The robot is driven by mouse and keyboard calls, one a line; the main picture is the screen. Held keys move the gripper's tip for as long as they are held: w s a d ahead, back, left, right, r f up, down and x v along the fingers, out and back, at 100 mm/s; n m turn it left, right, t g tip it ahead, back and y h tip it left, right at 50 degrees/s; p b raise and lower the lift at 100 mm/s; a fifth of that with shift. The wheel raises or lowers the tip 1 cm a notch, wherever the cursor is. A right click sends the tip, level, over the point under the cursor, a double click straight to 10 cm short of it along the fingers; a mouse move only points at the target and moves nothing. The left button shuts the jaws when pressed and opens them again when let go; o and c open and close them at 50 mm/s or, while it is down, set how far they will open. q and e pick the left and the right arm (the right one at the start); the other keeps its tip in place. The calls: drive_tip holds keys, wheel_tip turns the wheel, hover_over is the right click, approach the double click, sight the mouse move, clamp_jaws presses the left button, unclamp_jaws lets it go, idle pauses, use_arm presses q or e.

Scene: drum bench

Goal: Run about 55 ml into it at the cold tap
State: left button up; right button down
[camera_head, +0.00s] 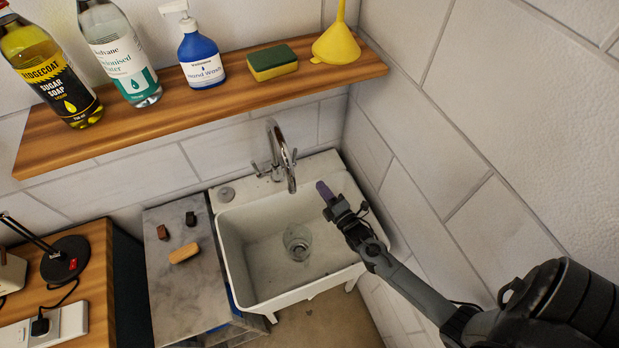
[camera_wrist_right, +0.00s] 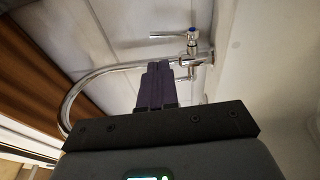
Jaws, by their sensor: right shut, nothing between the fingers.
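The chrome tap (camera_head: 280,150) stands at the back rim of the white sink (camera_head: 232,262), its spout arching over the basin. My left gripper is out of view.
A wooden shelf (camera_head: 200,112) overhangs the back, with bottles, a sponge (camera_head: 272,62) and a yellow funnel (camera_head: 336,42). The tiled wall (camera_head: 440,130) is close on the right. A grey side counter (camera_head: 180,300) left of the sink holds small blocks and a tan brush or bar (camera_head: 184,253).

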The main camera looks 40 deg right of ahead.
drive_tip(key=w+d+b, duration=0.2)
drive_tip(key=w+b, duration=0.4)
drive_tip(key=w, duration=0.7)
drive_tip(key=shift+r+b, duration=0.3)
drive_tip(key=shift+r, duration=0.15)
drive_tip(key=shift+s, duration=0.1)
drive_tip(key=shift+w+d, duration=0.2)
drive_tip(key=shift+w, duration=0.1)
